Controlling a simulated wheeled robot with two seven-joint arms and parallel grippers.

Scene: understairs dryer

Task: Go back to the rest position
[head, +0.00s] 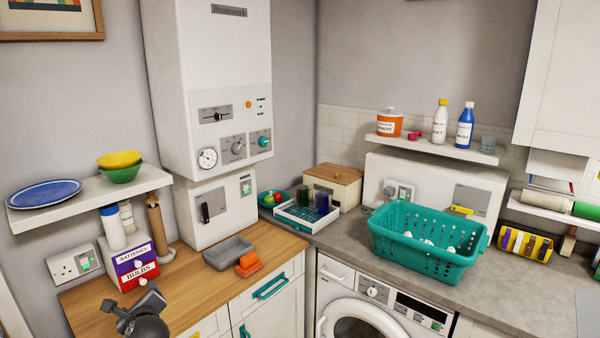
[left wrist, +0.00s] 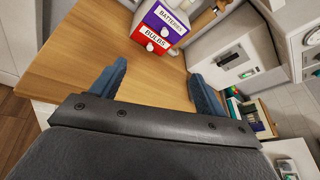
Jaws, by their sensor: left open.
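My left gripper (head: 136,303) shows at the lower left of the head view, above the wooden counter. In the left wrist view its two blue fingers (left wrist: 157,88) stand wide apart with nothing between them. Beyond the fingers are the stacked drawers labelled BATTERIES and BULBS (left wrist: 160,25), which also show in the head view (head: 130,265); the gripper is apart from them. My right gripper shows in neither view.
The wooden counter (head: 85,298) bears a grey tray (head: 228,250) and an orange block (head: 249,266). A teal basket (head: 420,260) stands on the grey worktop above the washing machine. A shelf (head: 70,211) with plate and bowls juts out at left.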

